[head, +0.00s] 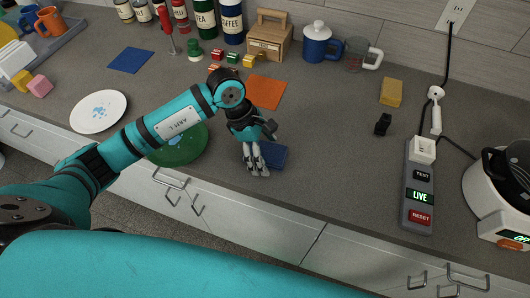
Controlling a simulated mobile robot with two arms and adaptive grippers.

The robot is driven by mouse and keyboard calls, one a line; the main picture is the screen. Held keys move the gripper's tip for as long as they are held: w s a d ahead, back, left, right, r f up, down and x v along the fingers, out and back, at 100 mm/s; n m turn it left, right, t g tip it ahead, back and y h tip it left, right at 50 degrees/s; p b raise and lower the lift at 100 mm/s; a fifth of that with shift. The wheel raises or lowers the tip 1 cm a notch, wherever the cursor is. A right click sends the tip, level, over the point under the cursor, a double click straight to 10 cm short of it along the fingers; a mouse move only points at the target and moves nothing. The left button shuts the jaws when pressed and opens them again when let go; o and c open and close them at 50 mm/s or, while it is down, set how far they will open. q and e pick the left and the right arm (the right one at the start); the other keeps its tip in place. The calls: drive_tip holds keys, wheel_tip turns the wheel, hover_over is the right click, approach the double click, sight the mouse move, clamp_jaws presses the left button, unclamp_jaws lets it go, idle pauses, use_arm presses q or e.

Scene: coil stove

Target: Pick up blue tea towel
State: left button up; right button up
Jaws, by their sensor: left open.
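A dark blue folded cloth (276,155), which looks like the blue tea towel, lies on the grey counter near its front edge. My left gripper (257,172) is over its left part, fingers pointing down, open. The fingers and wrist hide part of the cloth, and I cannot tell whether the fingertips touch it. A flat blue square (130,60) also lies farther back on the left. My right gripper is not in view.
A green plate (184,150) lies left of the cloth, partly under my left arm. An orange square (266,91) lies behind the gripper. A power strip (418,190) and white cooker (485,205) stand at right. The counter between cloth and strip is clear.

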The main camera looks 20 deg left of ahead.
use_arm(q)
drive_tip(key=shift+c, duration=0.3)
drive_tip(key=c, duration=1.2)
